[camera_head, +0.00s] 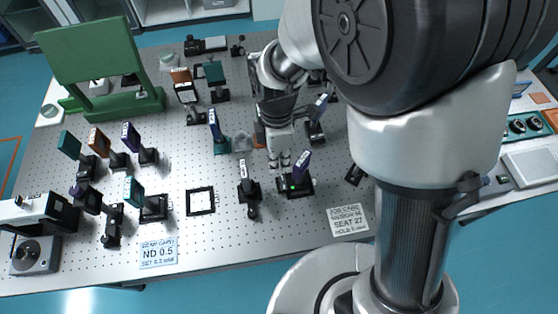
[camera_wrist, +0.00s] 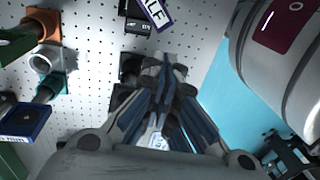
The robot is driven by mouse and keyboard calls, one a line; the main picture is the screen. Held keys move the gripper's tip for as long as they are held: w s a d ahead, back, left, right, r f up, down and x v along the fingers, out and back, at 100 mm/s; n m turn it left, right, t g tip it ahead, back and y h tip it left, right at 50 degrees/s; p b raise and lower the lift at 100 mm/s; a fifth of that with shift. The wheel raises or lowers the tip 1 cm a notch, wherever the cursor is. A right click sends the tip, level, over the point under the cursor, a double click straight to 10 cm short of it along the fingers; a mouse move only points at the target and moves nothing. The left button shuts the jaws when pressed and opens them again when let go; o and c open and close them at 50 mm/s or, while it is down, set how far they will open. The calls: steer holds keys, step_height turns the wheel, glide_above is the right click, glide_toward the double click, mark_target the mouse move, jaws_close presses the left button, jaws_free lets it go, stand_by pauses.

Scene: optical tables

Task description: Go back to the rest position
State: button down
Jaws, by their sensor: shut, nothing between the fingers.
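My gripper (camera_head: 279,162) hangs over the middle of the perforated optical table (camera_head: 228,262), pointing down. Its fingers are together with nothing between them. In the wrist view the closed gripper (camera_wrist: 164,68) shows at the centre, above the white perforated surface. My arm hides much of the right part of the table.
A green frame (camera_head: 98,50) stands at the back left. Several mounted filter plates stand at the left. A flat square black frame (camera_head: 200,202), an ND 0.5 card (camera_head: 158,252) and a Seat 27 card (camera_head: 347,219) lie near the front. Bare table shows between them.

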stand_by(0.3)
steer(key=s+d+r+m+t+b, duration=0.2)
steer(key=s+d+r+m, duration=0.3)
steer(key=d+r+m, duration=0.3)
steer(key=s+d+r+m+t+b, duration=0.1)
steer(key=s+d+r+m+t, duration=0.3)
steer(key=m, duration=0.9)
steer(key=s+d+r, duration=0.2)
steer(key=d+r, duration=0.2)
steer(key=d, duration=0.1)
steer(key=shift+d+r+b, duration=0.15)
steer(key=shift+d+b, duration=0.15)
steer(key=shift+b, duration=0.05)
steer(key=shift+a, duration=0.15)
